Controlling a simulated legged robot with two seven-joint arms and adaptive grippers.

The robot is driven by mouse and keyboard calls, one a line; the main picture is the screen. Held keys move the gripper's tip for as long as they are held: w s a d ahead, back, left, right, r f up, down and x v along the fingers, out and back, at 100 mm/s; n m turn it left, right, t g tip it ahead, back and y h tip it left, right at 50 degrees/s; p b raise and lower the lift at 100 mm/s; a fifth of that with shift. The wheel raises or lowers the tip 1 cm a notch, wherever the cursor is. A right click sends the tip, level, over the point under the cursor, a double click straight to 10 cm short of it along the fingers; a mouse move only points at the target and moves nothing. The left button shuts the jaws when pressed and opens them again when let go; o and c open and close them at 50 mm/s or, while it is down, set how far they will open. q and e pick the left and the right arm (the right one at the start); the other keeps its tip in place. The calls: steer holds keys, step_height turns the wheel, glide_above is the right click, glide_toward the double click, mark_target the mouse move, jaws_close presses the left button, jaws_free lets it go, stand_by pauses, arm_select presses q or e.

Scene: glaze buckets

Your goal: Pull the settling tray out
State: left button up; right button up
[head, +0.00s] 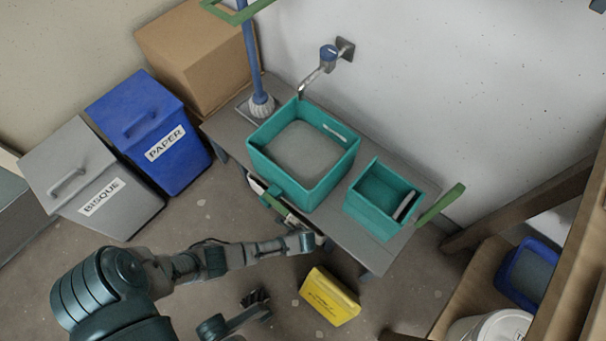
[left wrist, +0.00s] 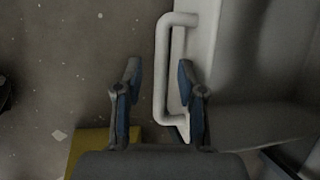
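The settling tray appears to be the pale unit (head: 291,216) under the grey bench, mostly hidden by the bench top and the teal basin. In the left wrist view its pale front (left wrist: 205,45) carries a white bar handle (left wrist: 161,70). My left gripper (left wrist: 160,88) is open, with the handle bar between its fingers in the picture; contact cannot be told. In the head view my left gripper (head: 318,238) is at the bench's front edge, its fingertips hardly visible. My other gripper (head: 255,298), dark and small, is low over the floor; its opening is unclear.
A teal basin (head: 255,160) and a smaller teal box (head: 370,222) stand on the grey bench (head: 228,128). A yellow block (head: 330,297) lies on the floor near my left gripper. Blue (head: 140,110) and grey (head: 85,165) bins stand left. Wooden shelving is at right.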

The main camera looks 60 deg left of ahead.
arm_select(q)
steer(key=shift+w+a+f, duration=0.15)
steer(key=shift+a+f, duration=0.15)
steer(key=shift+c, duration=0.4)
jaws_close()
